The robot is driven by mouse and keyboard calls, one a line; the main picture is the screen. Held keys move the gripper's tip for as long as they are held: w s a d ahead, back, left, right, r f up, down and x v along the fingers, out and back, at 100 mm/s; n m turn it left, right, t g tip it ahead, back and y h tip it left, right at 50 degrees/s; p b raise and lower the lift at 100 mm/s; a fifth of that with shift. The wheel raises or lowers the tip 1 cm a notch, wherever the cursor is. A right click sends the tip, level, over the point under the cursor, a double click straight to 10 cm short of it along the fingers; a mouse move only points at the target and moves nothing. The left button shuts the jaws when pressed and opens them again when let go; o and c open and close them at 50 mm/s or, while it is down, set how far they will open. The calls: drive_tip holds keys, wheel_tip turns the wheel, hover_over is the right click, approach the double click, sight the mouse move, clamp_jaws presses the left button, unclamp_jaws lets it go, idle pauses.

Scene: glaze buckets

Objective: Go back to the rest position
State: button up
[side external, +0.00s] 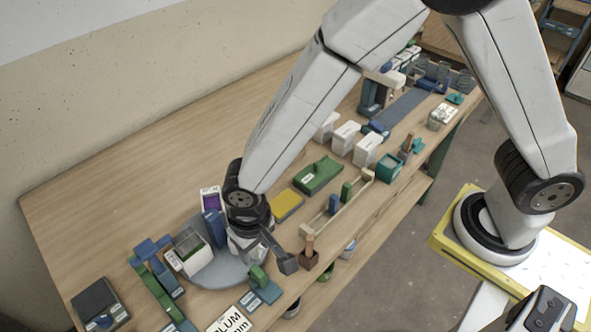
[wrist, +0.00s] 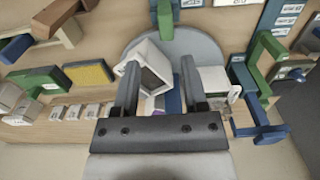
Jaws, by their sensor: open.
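My gripper (wrist: 160,63) is open in the wrist view, its two dark fingers apart. A white square bucket with a dark inside (wrist: 150,66) shows between and beyond the fingers, and a blue block (wrist: 173,98) is beside it. I cannot tell whether a finger touches either one. In the side view my wrist is low over the grey round disc (side external: 211,279). A white bucket (side external: 194,252) stands on the disc, left of my wrist. A white container with a purple face (side external: 210,199) is behind it. My fingertips are partly hidden in the side view.
Green and blue stands (side external: 155,270) crowd the left. A dark box (side external: 98,303) lies at the table's left end. A yellow pad (side external: 287,205), a green block (side external: 318,175) and white tubs (side external: 345,138) stand to the right. The table's back left is bare.

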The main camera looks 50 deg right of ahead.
drive_tip(key=s+d+r+t, duration=0.1)
drive_tip(key=d+r, duration=0.3)
drive_tip(key=d, duration=0.9)
drive_tip(key=s+d+r+t, duration=0.1)
drive_tip(key=d+r, duration=0.4)
drive_tip(key=d, duration=0.8)
drive_tip(key=shift+s+d+t, duration=0.15)
drive_tip(key=shift+s+t, duration=0.05)
drive_tip(key=shift+t, duration=0.1)
